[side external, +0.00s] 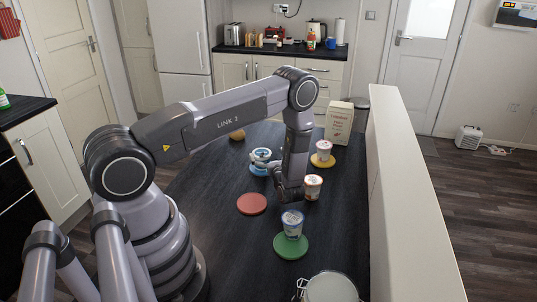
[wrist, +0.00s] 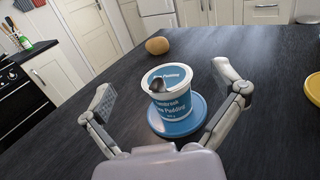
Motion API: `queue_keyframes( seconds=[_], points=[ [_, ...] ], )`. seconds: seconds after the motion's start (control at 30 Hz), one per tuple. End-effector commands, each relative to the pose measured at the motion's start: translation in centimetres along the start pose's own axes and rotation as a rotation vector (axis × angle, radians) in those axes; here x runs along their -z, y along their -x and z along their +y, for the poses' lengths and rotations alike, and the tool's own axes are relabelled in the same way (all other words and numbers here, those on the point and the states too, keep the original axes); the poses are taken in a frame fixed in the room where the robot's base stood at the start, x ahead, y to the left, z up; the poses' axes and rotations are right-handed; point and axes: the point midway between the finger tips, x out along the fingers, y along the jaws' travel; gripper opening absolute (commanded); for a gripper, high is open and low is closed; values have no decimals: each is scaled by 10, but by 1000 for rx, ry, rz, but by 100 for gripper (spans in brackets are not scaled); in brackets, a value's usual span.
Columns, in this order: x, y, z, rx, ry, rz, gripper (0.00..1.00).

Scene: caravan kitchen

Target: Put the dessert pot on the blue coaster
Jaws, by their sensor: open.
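The dessert pot (wrist: 174,100), white with a blue pudding label and a spoon on its lid, stands upright on the blue coaster (wrist: 197,128) in the wrist view. In the side view the pot (side external: 260,155) and blue coaster (side external: 256,171) show just left of my gripper (side external: 274,165), partly hidden by it. My gripper (wrist: 168,100) is open, with one finger on each side of the pot. Gaps show between both fingers and the pot.
Other pots stand on the yellow coaster (side external: 323,162), the green coaster (side external: 290,248) and the bare table (side external: 313,188). The red coaster (side external: 252,204) is empty. A carton (side external: 339,122), a potato-like item (side external: 237,135) and a jar (side external: 332,288) stand around. A white partition (side external: 412,200) borders the right.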

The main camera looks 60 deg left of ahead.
Motion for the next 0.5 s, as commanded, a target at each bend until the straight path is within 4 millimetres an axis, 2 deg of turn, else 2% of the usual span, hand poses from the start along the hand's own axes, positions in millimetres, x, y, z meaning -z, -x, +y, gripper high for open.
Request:
queue_keyframes(
  seconds=[0.1,0.33,0.43,0.5],
  points=[
    [-22,0,0,1,1,0,95],
    [-50,0,1,-19,16,1,95],
    [-83,-1,5,-94,80,10,95],
    [-117,2,14,-180,158,28,95]
  ],
)
